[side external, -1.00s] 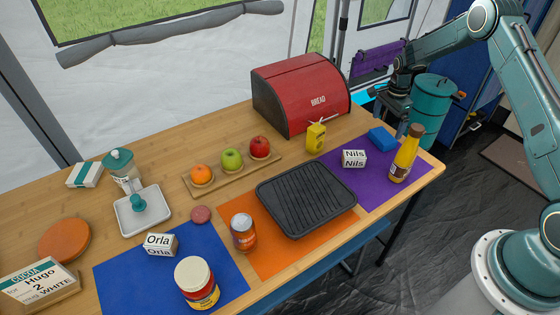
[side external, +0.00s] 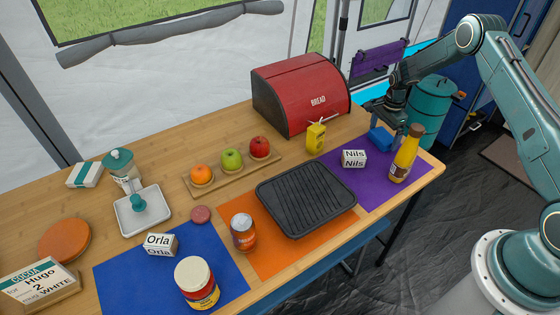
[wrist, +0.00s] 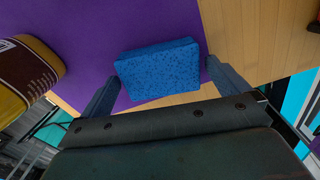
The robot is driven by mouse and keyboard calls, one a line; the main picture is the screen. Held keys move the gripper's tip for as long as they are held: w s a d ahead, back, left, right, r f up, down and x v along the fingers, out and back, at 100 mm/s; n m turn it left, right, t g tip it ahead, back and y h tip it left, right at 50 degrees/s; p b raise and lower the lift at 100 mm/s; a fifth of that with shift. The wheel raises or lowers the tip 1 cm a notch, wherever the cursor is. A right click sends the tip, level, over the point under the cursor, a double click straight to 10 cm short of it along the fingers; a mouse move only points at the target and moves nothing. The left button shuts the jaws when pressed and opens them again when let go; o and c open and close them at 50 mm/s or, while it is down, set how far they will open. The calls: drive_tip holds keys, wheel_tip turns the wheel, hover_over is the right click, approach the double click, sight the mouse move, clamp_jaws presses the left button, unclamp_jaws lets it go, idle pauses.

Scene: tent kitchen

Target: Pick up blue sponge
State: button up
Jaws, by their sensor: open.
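The blue sponge (side external: 380,138) lies on the purple mat (side external: 372,187) near the table's back right edge. My gripper (side external: 384,118) is just above it in the side view, pointing down and partly covering it. In the wrist view the sponge (wrist: 159,70) sits ahead of and between the two spread fingers of my gripper (wrist: 158,85). The fingers are open and hold nothing. I cannot tell the exact height left between the fingertips and the sponge.
A yellow-orange bottle (side external: 405,154) stands close to the right of the sponge, and a white "Nils" box (side external: 354,159) lies to its left. A red bread box (side external: 301,94) and a yellow container (side external: 315,137) stand farther left. A black grill tray (side external: 306,199) lies nearer the front.

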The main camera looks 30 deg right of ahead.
sight(383, 135)
drive_tip(key=c, duration=0.8)
drive_tip(key=shift+r, duration=0.1)
wheel_tip(383, 135, up, 20)
idle(0.6)
idle(0.5)
